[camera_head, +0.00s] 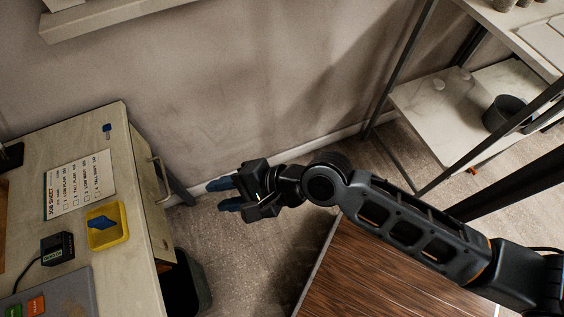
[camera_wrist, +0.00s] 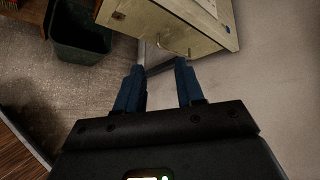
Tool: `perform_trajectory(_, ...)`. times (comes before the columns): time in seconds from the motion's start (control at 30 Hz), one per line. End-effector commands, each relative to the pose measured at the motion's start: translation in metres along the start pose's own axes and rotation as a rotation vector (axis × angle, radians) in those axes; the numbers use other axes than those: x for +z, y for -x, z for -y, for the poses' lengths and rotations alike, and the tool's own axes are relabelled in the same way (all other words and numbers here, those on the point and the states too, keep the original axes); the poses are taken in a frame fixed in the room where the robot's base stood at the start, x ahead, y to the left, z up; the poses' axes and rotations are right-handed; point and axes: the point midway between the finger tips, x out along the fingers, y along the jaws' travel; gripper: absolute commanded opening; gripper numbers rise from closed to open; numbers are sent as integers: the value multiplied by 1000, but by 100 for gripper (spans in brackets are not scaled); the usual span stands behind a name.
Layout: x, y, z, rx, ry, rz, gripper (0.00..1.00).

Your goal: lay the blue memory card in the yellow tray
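The yellow tray (camera_head: 123,235) sits near the right edge of the workbench top in the head view. A flat blue piece (camera_head: 102,222) lies inside it; its exact kind is hard to tell. A small dark blue card-like item (camera_head: 107,128), which looks like a memory card, lies near the bench's far corner, apart from the tray. My gripper (camera_head: 215,196) hangs over the floor to the right of the bench, clear of both. In the wrist view its blue fingers (camera_wrist: 159,66) are spread with nothing between them.
A job sheet (camera_head: 79,185) and a dark box-shaped device (camera_head: 57,248) are on the bench (camera_head: 85,272). A drawer handle (camera_head: 160,178) sticks out from its side. A dark bin (camera_head: 195,290) stands below. A shelf (camera_head: 455,110) stands at the right; open floor lies between.

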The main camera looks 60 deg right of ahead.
Motion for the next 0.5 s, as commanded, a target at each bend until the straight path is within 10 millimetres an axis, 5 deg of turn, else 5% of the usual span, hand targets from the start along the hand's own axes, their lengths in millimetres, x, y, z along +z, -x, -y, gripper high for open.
perform_trajectory(0.23, -19, 97, -31, -63, 690, -256, 38)
perform_trajectory(0.5, 2, 202, -22, -49, 1487, -467, 38)
